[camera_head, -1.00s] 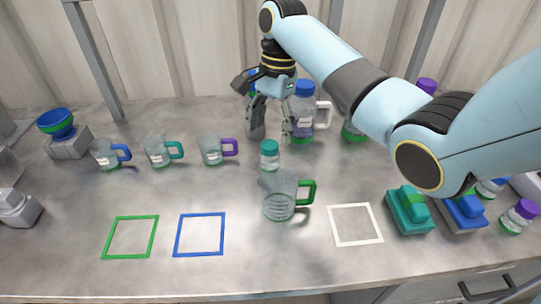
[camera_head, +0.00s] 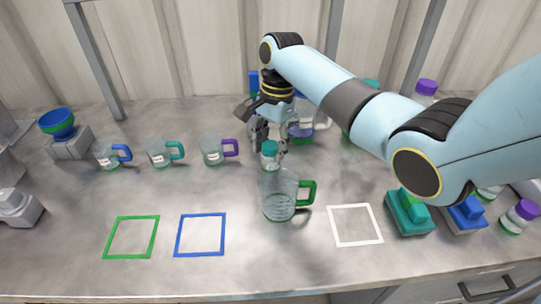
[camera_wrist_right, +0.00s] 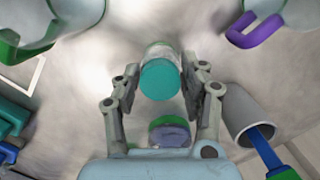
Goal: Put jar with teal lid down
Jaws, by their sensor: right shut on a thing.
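The jar with teal lid (camera_head: 269,149) is small and clear, upright, just behind the clear pitcher with green handle (camera_head: 279,205). My right gripper (camera_head: 268,140) is shut on the jar from behind. In the right wrist view the teal lid (camera_wrist_right: 160,79) sits between the two fingers (camera_wrist_right: 158,82). My left gripper is not in view.
Mugs with purple (camera_head: 213,149), teal (camera_head: 160,152) and blue (camera_head: 108,154) handles stand at left. Green (camera_head: 107,236), blue (camera_head: 177,236) and white (camera_head: 332,226) outlined squares lie empty in front. A grey cup (camera_wrist_right: 240,108) is close to the gripper.

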